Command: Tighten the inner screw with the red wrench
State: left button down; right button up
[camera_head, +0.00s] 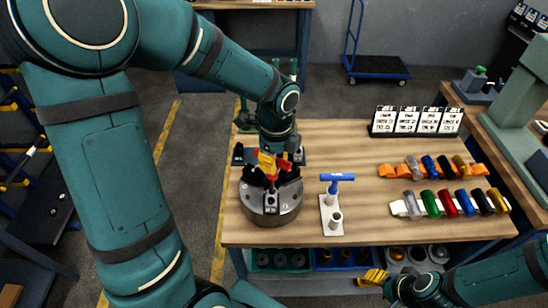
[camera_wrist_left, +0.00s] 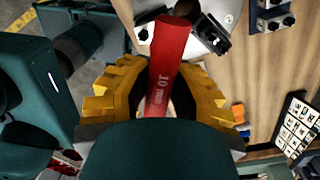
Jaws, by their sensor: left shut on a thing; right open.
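The red wrench (camera_wrist_left: 166,75), marked 10 mm, is between the yellow fingers of my left gripper (camera_wrist_left: 150,95) in the left wrist view. In the head view my left gripper (camera_head: 268,167) is shut on it, directly above the grey round chuck (camera_head: 271,213) with black jaws. The wrench's far end points at the chuck, which also shows in the left wrist view (camera_wrist_left: 218,22). Whether it touches a screw is hidden, and I cannot make out the inner screw. My right gripper (camera_head: 370,278), open and empty, is low in front of the table's front edge.
A blue T-handled wrench (camera_head: 337,178) stands in a white holder (camera_head: 327,222) right of the chuck on the wooden table (camera_head: 370,160). Several coloured cylinders (camera_head: 448,203) lie at the right, with label cards (camera_head: 415,121) behind.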

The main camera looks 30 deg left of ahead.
pick_arm(q)
jog(key=shift+m, duration=0.3)
jog(key=shift+m+p, duration=1.05)
jog(key=shift+m, duration=0.35)
jog(key=shift+s+m+p, duration=0.1)
jog(key=shift+m+p, duration=0.5)
jog(key=shift+m, duration=0.2)
jog(key=shift+m+p, duration=0.3)
jog(key=shift+m, duration=0.3)
jog(key=shift+s+m, duration=0.1)
jog(key=shift+m, duration=1.3)
